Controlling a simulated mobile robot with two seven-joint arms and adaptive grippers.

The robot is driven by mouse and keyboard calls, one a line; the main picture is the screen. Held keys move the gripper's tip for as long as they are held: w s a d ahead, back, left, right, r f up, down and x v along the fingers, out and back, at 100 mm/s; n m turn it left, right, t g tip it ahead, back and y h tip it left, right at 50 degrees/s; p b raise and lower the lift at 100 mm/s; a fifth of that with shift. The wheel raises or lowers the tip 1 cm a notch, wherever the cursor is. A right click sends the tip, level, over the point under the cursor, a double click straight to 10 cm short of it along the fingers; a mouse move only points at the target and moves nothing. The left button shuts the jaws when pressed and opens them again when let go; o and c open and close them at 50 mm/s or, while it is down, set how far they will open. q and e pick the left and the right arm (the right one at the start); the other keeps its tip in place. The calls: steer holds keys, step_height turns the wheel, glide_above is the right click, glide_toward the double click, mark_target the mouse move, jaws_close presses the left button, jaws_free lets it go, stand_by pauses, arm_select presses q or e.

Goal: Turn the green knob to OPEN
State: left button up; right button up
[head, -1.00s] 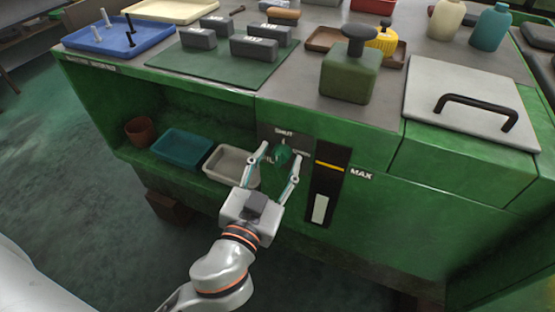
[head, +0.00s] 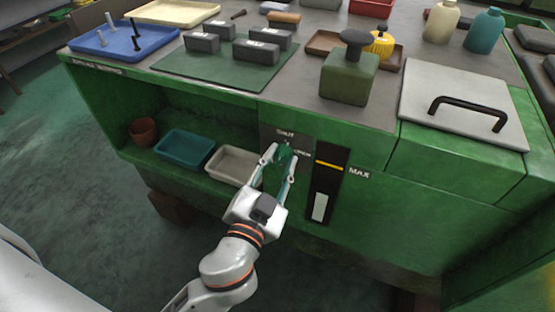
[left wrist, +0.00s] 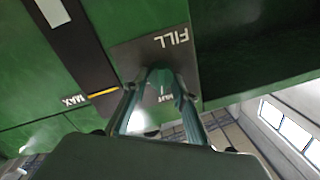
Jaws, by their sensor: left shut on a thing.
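The green knob (head: 284,153) sits on a dark label plate on the front of the green machine. My left gripper (head: 280,157) has its two fingers closed on either side of the knob. In the left wrist view the knob (left wrist: 160,80) shows between the fingertips, with a small pale mark on it. The word SHUT is above the knob in the head view, and part of a word shows to its right. FILL reads upside down in the left wrist view. I cannot tell which word the knob points to. My right gripper is not in view.
A black level gauge (head: 327,185) marked MAX is just right of the knob. A beige bin (head: 233,166) and a teal bin (head: 184,150) stand on the shelf to the left. A green block with a dark handle (head: 349,78) stands on the top above.

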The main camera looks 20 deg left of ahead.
arm_select(q)
steer(key=m+p, duration=0.1)
steer(key=m, duration=0.1)
steer(key=shift+r+m, duration=0.15)
steer(key=shift+m, duration=0.25)
steer(key=m+p, duration=0.1)
steer(key=m, duration=0.2)
steer(key=shift+m, duration=0.4)
steer(key=m+p, duration=0.1)
steer(key=m, duration=0.2)
steer(key=shift+t+h, duration=0.3)
steer(key=m, duration=0.3)
steer(key=shift+f+p, duration=0.25)
steer(key=shift+p, duration=0.15)
steer(key=shift+f+m+h+p, duration=0.1)
steer(key=shift+m+h+p, duration=0.2)
steer(key=shift+m, duration=0.8)
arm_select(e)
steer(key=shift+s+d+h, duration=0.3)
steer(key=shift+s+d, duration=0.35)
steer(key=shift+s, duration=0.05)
arm_select(q)
steer(key=shift+f+m, duration=0.1)
steer(key=shift+m, duration=0.2)
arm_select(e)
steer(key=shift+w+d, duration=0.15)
arm_select(q)
steer(key=o, duration=1.1)
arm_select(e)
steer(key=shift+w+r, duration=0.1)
